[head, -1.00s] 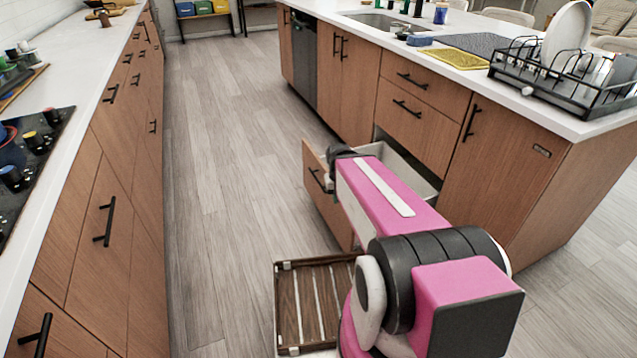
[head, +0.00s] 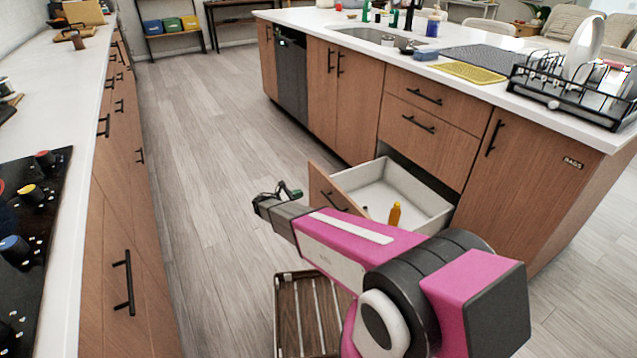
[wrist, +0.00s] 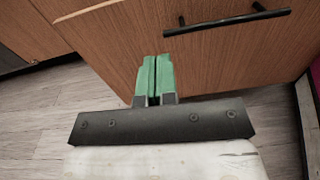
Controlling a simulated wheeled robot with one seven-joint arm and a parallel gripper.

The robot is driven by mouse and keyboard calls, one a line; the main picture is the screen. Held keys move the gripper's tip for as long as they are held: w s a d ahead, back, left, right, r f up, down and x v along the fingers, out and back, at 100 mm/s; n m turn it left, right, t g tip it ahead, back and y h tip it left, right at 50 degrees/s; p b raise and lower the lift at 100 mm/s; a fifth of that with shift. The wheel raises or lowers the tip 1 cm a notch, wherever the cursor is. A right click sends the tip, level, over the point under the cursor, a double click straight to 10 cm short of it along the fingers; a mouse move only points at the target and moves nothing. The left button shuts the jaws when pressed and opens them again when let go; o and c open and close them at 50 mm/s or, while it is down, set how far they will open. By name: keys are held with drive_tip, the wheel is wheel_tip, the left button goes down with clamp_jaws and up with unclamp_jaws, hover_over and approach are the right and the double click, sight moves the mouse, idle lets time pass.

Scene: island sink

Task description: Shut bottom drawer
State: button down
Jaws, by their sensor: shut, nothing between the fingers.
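The bottom drawer (head: 327,194) of the island stands pulled out, with its wooden front and black bar handle facing left. Its white inside shows behind the front and holds an orange-yellow bottle (head: 394,214). My gripper (head: 290,190) is outside the drawer, to the left of its front. In the wrist view my green fingers (wrist: 154,75) are shut together and empty. A wooden front that looks like the drawer front (wrist: 215,55) lies beyond them, its black handle (wrist: 228,22) to the upper right. I cannot tell whether the fingertips touch it.
A slatted wooden tray (head: 309,310), part of my base, sits below my arm. Closed drawers (head: 425,112) are above the open one. A dish rack (head: 575,90) stands on the island counter. The left counter (head: 95,180) borders the aisle. The grey floor (head: 205,130) between is clear.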

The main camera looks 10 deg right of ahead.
drive_tip(key=a, duration=0.1)
approach(326, 182)
drive_tip(key=shift+n+t, duration=0.3)
drive_tip(key=x, duration=0.7)
drive_tip(key=shift+s+d, duration=0.15)
drive_tip(key=shift+d, duration=0.25)
drive_tip(key=shift+d, duration=0.15)
drive_tip(key=r+x, duration=0.1)
drive_tip(key=x, duration=4.4)
drive_tip(key=shift+d+r, duration=0.2)
drive_tip(key=shift+r, duration=0.1)
drive_tip(key=shift+d, duration=0.2)
drive_tip(key=shift+a, duration=0.1)
